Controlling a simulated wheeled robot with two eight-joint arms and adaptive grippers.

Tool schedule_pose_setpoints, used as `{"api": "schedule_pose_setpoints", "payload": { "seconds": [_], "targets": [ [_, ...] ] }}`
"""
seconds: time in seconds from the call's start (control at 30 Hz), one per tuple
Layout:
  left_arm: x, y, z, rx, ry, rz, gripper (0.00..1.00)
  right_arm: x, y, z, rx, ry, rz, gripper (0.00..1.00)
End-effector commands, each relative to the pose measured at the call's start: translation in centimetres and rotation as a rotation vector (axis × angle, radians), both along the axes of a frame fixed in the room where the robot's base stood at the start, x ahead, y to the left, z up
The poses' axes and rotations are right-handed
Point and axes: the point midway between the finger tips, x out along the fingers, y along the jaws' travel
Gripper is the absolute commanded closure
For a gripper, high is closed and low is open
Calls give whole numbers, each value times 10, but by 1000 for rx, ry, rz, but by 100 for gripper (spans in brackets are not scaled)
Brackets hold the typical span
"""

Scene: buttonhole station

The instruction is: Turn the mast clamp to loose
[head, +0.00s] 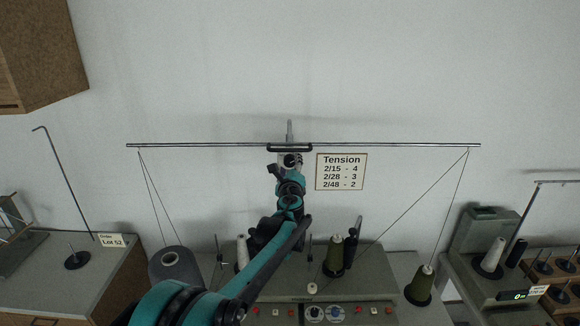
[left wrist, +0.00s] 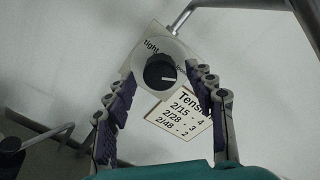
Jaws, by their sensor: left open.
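The mast clamp is a black round knob (left wrist: 160,72) on a pale plate in the left wrist view. The word "tight" is at the plate's upper left; a second label at its right is partly hidden by a finger. The knob's white mark points right in the picture. My left gripper (left wrist: 161,78) is open, with its purple-padded fingers on either side of the knob; I cannot tell whether they touch it. In the head view my left gripper (head: 289,170) is at the mast, just below the crossbar (head: 210,145), and hides most of the clamp. My right gripper is not in view.
A "Tension" card (head: 341,172) is on the wall just right of the clamp. Threads run from the crossbar ends to cones, including a grey cone (head: 177,268) and an olive cone (head: 420,285). Below is a machine panel with knobs and buttons.

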Motion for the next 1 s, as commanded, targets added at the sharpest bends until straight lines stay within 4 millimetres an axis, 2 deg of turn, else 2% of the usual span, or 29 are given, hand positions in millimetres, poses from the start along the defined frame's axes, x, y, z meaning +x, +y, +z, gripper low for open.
{"api": "schedule_pose_setpoints", "payload": {
  "seconds": [0.17,0.4,0.6,0.77,1.0],
  "targets": [
    [-25,-1,1,0,0,-1,45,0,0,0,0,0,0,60],
    [-78,-2,1,0,1,-2,45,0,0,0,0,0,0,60],
    [-109,-2,1,0,0,-1,45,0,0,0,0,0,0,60],
    [-118,-2,1,0,1,-1,45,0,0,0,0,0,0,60],
    [-118,-2,1,0,1,-1,45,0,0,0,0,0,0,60]
  ]
}}
